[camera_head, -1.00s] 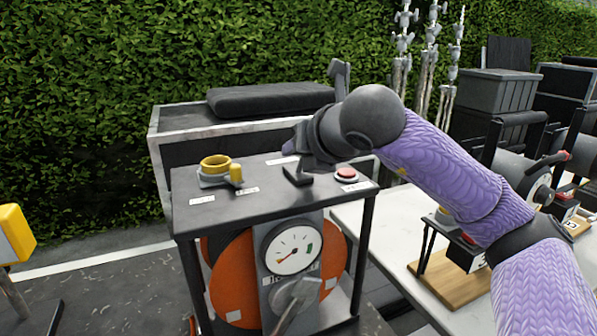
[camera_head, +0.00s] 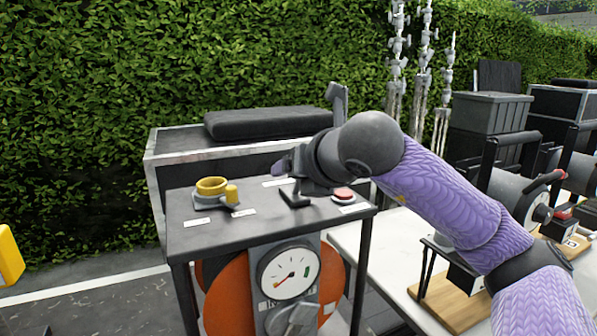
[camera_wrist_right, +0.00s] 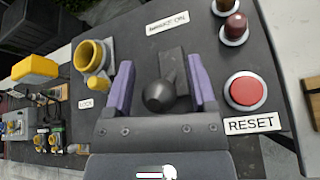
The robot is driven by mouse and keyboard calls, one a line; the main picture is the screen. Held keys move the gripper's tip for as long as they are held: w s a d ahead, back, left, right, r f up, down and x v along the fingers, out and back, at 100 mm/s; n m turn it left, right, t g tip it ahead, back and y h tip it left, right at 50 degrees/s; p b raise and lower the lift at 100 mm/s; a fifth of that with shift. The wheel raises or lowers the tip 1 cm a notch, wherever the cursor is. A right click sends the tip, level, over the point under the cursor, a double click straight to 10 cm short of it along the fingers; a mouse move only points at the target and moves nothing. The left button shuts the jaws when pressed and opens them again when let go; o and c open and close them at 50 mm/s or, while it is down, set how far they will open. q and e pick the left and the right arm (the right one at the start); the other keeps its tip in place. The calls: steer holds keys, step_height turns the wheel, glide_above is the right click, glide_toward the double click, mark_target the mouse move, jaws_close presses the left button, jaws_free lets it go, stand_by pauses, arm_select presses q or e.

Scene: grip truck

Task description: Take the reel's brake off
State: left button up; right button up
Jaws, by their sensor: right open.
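The reel (camera_head: 228,292) is an orange disc under a dark console top (camera_head: 262,222), partly hidden behind a gauge post (camera_head: 290,272). On the console, the brake lever shows in the right wrist view as a black ball knob (camera_wrist_right: 160,96) on a dark grey base plate, near a label that seems to read "BRAKE ON" (camera_wrist_right: 167,23). My right gripper (camera_wrist_right: 160,92) is open, its purple fingers on either side of the knob. I cannot tell whether they touch it. In the head view my right gripper (camera_head: 284,170) is low over the console top, hiding the knob. My left gripper is not in view.
A red button (camera_head: 343,194) labelled RESET is close to the right gripper. A yellow ring fitting (camera_head: 211,187) stands at the console's left. Behind is an open case (camera_head: 185,145) with a black pad. A white table (camera_head: 380,262) with winches is at right.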

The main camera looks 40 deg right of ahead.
steer(key=v, duration=1)
steer(key=shift+f, duration=0.1)
